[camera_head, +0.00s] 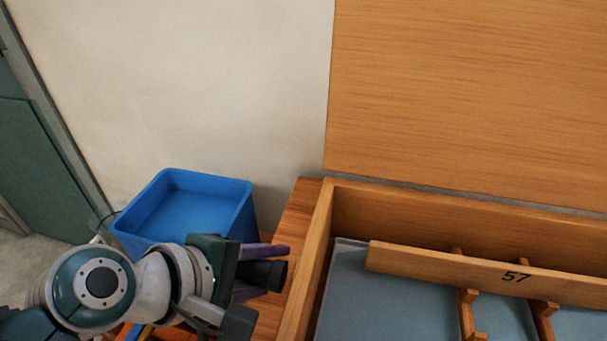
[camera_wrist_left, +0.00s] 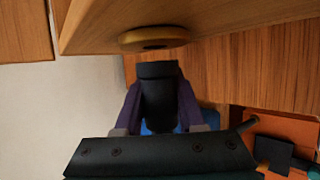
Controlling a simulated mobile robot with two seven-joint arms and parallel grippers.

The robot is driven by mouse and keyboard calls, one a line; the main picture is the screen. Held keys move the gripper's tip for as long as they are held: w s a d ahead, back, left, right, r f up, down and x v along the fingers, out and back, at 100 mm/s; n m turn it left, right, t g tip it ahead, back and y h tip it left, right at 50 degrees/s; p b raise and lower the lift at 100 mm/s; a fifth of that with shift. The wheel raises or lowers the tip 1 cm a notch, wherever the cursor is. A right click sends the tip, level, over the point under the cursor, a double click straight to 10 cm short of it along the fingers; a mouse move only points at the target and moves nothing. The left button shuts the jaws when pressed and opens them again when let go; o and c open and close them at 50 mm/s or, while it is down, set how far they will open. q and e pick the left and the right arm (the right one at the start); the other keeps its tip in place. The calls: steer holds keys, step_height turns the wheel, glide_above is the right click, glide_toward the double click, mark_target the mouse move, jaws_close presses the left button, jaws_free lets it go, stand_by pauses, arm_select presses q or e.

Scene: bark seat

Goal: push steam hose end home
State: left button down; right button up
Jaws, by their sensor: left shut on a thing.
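My left gripper (camera_head: 268,270) is shut on a black hose end (camera_head: 271,275), with a purple finger on each side of it. In the left wrist view the hose end (camera_wrist_left: 158,84) points at a round brass-coloured fitting (camera_wrist_left: 155,38) with a dark opening. The fitting is on a wooden face of the bench. A small gap shows between the hose end and the fitting, so they look apart and roughly lined up. In the head view the fitting is hidden. My right gripper is in neither view.
A blue bin (camera_head: 190,205) stands behind my left gripper. The wooden bench box (camera_head: 318,255), marked 57 on an inner board (camera_head: 420,262), is to the right, with its wooden lid (camera_head: 465,90) raised. An orange tray (camera_wrist_left: 283,130) shows at the right of the wrist view.

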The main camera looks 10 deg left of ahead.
arm_select(q)
steer(key=shift+d, duration=0.65)
stand_by(0.3)
steer(key=shift+c, duration=2.1)
jaws_free()
steer(key=shift+s+p, duration=0.1)
steer(key=shift+p, duration=0.2)
